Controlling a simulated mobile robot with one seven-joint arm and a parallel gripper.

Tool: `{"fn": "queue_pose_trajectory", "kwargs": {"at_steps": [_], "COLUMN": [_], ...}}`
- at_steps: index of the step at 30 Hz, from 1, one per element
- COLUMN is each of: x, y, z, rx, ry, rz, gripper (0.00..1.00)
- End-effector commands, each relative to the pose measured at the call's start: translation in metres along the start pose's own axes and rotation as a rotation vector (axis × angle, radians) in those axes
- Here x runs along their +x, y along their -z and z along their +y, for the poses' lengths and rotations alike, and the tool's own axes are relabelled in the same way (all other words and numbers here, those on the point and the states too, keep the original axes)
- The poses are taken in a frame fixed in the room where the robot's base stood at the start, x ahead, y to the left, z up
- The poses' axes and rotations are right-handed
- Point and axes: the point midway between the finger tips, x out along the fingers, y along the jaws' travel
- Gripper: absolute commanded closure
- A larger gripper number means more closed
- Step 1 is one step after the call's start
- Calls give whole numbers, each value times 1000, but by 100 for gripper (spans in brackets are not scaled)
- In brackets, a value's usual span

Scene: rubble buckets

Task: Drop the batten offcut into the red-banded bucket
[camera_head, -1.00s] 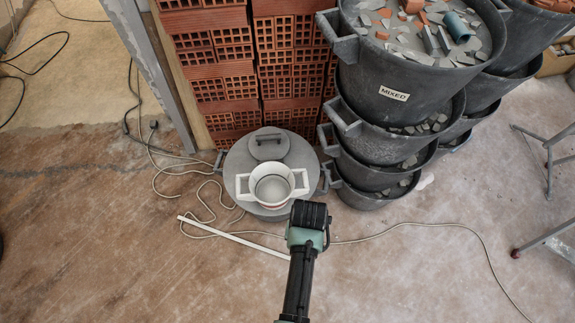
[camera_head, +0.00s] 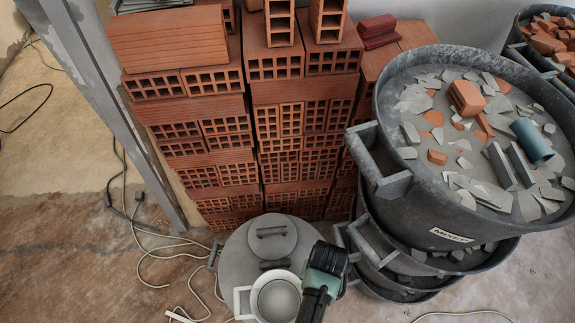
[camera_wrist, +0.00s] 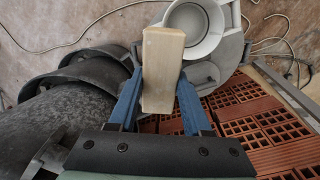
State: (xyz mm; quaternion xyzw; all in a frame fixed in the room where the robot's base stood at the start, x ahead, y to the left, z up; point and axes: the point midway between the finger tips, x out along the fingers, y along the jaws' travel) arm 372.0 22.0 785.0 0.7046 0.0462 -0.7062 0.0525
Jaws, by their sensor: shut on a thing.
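The batten offcut (camera_wrist: 162,70) is a pale wooden block between the blue fingers of my gripper (camera_wrist: 160,97) in the wrist view. My gripper is shut on it. The small white bucket (camera_wrist: 219,34) with side handles lies just beyond the offcut's far end in that view. In the head view the bucket (camera_head: 254,300) stands at the lower middle, open and apparently empty. My gripper (camera_head: 324,262) is close to its right there, and the offcut is hidden. The red band is not clearly visible now.
The bucket stands by a round grey lidded drum (camera_head: 238,258). Stacked dark rubble buckets (camera_head: 400,212), one marked MIXED, rise close on the right. Hollow red bricks (camera_head: 215,135) are piled behind. A metal post (camera_head: 110,95) leans left, and cables (camera_head: 150,255) lie on the floor.

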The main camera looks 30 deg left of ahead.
Motion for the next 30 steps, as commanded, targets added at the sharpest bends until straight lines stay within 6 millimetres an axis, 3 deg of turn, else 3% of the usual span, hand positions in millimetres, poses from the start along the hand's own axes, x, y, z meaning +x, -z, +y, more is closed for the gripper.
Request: {"fn": "queue_pose_trajectory", "kwargs": {"at_steps": [1,15,21,30], "x": [32,161,196,211], "y": [-2,-14,-21,-24], "z": [-5,-57,-74,-83], "rx": [-30,-319,-410,-455], "ry": [-2,0,4,6], "rz": [-1,0,0,1], "gripper": [100,100,100,100]}}
